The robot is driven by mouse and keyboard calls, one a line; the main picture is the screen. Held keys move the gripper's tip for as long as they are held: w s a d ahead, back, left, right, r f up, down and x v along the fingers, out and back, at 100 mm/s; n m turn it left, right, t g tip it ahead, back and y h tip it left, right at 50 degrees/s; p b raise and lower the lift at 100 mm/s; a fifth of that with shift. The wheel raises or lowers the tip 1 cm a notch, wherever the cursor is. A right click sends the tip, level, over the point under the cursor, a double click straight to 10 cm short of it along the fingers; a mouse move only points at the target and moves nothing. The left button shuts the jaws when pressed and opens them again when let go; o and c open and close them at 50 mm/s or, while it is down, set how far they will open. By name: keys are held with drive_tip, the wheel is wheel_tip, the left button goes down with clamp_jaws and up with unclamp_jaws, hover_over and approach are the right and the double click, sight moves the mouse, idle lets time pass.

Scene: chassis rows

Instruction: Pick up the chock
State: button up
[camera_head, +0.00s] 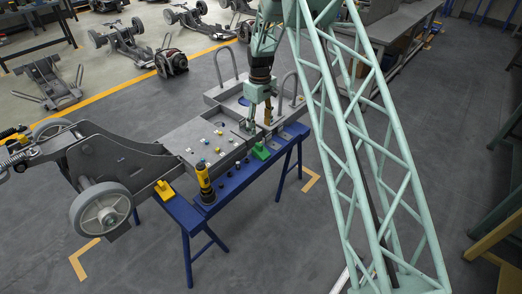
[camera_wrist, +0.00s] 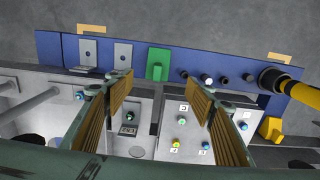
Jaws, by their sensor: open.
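A green wedge-like block (camera_head: 261,151) lies on the blue bench (camera_head: 236,182) along the near edge of the grey chassis. It also shows in the wrist view (camera_wrist: 158,64), beyond my fingertips and roughly centred between them. A yellow block (camera_head: 164,190) sits near the bench's left end, and shows at the right of the wrist view (camera_wrist: 271,130). I cannot tell for certain which is the chock; the green one looks most like it. My gripper (camera_head: 259,122) is open and empty above the chassis, close to the green block but apart from it. Its fingers (camera_wrist: 160,88) are spread wide.
A yellow-and-black tool (camera_head: 205,184) stands upright on the bench left of the green block. Two grey plates (camera_wrist: 105,54) lie beside the green block. The chassis (camera_head: 190,140) carries small coloured knobs and upright hoops. Open floor lies in front of the bench.

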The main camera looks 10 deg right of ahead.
sight(260, 144)
drive_tip(key=shift+w+f, duration=0.15)
drive_tip(key=shift+f, duration=0.2)
drive_tip(key=shift+f, duration=0.15)
wheel_tip(260, 144, down, 8)
drive_tip(key=shift+f+b, duration=0.1)
drive_tip(key=shift+b, duration=0.35)
drive_tip(key=shift+f, duration=0.2)
idle(0.4)
drive_tip(key=shift+w+f+b, duration=0.2)
drive_tip(key=shift+f+b, duration=0.2)
drive_tip(key=shift+f, duration=2.1)
